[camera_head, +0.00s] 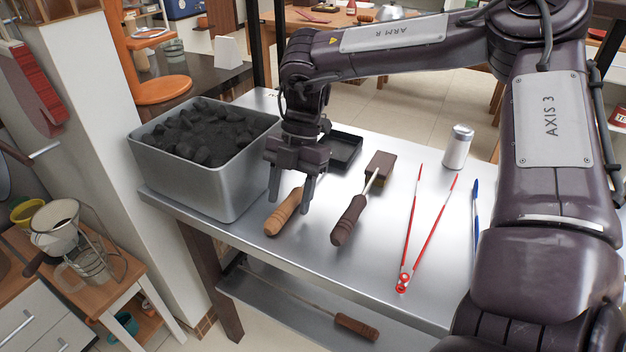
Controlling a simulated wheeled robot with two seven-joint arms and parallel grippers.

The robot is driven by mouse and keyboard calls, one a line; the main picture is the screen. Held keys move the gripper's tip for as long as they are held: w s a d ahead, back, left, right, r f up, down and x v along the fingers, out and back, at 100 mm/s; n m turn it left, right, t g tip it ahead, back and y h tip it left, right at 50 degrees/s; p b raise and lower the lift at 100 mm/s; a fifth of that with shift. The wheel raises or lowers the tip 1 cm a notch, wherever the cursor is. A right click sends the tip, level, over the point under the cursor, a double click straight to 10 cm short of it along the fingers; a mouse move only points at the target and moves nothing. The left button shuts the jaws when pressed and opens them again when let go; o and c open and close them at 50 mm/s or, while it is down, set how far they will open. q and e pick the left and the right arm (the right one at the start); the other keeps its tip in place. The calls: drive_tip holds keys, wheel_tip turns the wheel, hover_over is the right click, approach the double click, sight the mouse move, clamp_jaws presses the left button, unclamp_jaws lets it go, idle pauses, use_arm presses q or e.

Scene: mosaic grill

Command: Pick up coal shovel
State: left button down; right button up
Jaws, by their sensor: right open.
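The coal shovel lies on the metal table, with its light wooden handle (283,214) toward me and its black pan (345,150) farther back. The part between handle and pan is hidden behind my gripper. My right gripper (291,203) is open and points down over the upper end of the handle. Its two fingers appear on either side of the handle; I cannot tell whether they touch it. My left gripper is not in view.
A metal bin (202,185) of coal stands left of the gripper. Right of the shovel lie a dark-handled brush (349,220), red tongs (408,250) and a blue tool (475,215). A can (457,148) stands behind. The front of the table (300,255) is clear.

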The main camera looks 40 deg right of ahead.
drive_tip(key=shift+a+f, duration=0.15)
drive_tip(key=shift+f, duration=0.25)
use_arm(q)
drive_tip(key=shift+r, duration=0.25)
use_arm(e)
drive_tip(key=shift+c, duration=0.2)
drive_tip(key=c, duration=1)
